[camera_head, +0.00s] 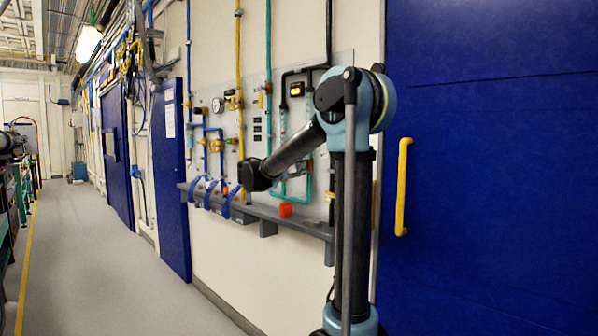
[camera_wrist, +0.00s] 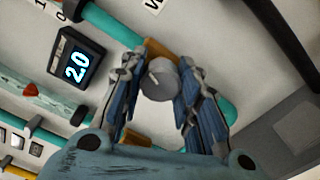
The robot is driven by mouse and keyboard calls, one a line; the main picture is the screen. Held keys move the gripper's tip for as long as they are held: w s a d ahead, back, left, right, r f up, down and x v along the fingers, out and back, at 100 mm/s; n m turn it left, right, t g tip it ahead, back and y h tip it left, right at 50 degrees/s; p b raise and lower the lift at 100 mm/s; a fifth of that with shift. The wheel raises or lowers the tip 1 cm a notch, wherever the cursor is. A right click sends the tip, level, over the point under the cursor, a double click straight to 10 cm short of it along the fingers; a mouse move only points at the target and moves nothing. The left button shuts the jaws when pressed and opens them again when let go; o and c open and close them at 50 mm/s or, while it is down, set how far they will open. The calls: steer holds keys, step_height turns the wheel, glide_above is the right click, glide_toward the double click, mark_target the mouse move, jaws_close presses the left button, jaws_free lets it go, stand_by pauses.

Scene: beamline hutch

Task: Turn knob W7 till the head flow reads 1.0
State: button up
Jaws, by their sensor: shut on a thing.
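In the wrist view a grey round knob (camera_wrist: 159,80) sits on a brass-coloured valve body (camera_wrist: 162,48) in a teal pipe (camera_wrist: 112,28). My gripper (camera_wrist: 163,70) has one finger on each side of the knob and is shut on it. A label with a letter "W" (camera_wrist: 152,5) is cut off at the top edge, so its number cannot be read. A small black display (camera_wrist: 77,66) to the left of the knob reads 2.0, turned sideways in this view.
The wall panel (camera_head: 345,62) carries gauges and blue, yellow and teal pipes. A blue door with a yellow handle (camera_head: 402,187) stands at right. The floor (camera_head: 100,255) at left is clear.

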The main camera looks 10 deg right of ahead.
steer(key=shift+s+f+m, duration=0.1)
steer(key=shift+m, duration=0.8)
steer(key=o, duration=1.1)
steer(key=shift+a, duration=0.1)
steer(key=v, duration=1.1)
steer(key=shift+s+a, duration=0.2)
steer(key=shift+a, duration=0.1)
